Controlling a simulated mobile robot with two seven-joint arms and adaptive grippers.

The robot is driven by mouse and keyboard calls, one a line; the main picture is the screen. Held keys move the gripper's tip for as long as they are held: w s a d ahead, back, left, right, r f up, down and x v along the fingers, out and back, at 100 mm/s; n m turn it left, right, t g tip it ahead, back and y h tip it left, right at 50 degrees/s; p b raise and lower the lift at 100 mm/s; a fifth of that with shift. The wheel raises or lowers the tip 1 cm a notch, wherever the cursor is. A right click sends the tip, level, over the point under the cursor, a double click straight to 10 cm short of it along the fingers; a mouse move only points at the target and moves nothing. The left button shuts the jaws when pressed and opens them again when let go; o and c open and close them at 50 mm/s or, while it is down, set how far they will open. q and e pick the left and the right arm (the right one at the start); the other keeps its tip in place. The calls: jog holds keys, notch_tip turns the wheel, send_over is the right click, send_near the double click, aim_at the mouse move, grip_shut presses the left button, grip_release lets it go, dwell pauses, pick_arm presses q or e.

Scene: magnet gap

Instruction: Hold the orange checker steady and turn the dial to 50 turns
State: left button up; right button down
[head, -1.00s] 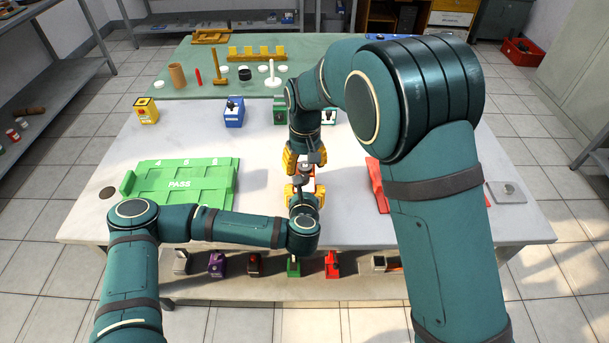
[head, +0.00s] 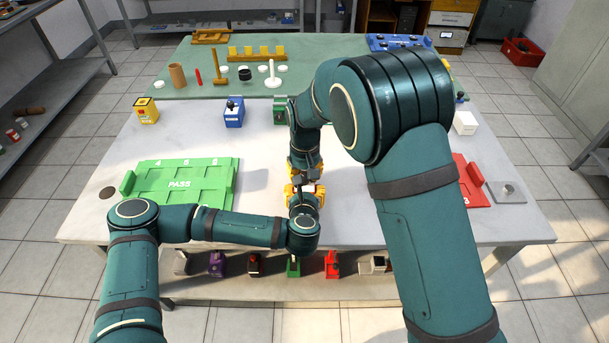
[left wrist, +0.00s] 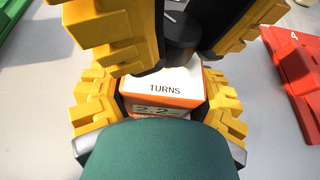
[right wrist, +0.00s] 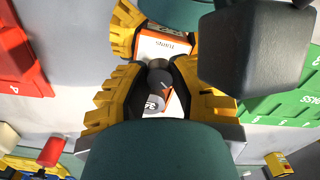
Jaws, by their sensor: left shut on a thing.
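The orange checker (left wrist: 185,88) is a box with a white face marked TURNS and a small display with digits I cannot read fully. My left gripper (head: 305,193) is shut on it from both sides near the table's front middle. A dark round dial (left wrist: 181,40) stands on the checker; it also shows in the right wrist view (right wrist: 158,78). My right gripper (head: 304,175) is just above the checker, with one finger on each side of the dial. Its fingers look spread, with a slight gap; contact is hard to tell. In the head view the grippers mostly hide the checker.
A green PASS tray (head: 168,198) lies left and a red tray (head: 472,182) lies right, partly behind my right arm. Blue (head: 233,112) and yellow (head: 146,110) devices stand farther back. Bare table lies between the PASS tray and the grippers.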

jog(key=shift+m, duration=0.4)
jog(key=m, duration=0.8)
jog(key=shift+m, duration=0.3)
jog(key=m, duration=0.4)
jog(key=shift+m, duration=2.5)
jog(key=c, duration=0.7)
grip_release()
jog(key=shift+c, duration=0.2)
pick_arm(q)
jog(key=shift+w, duration=0.1)
pick_arm(e)
jog(key=shift+s, duration=0.1)
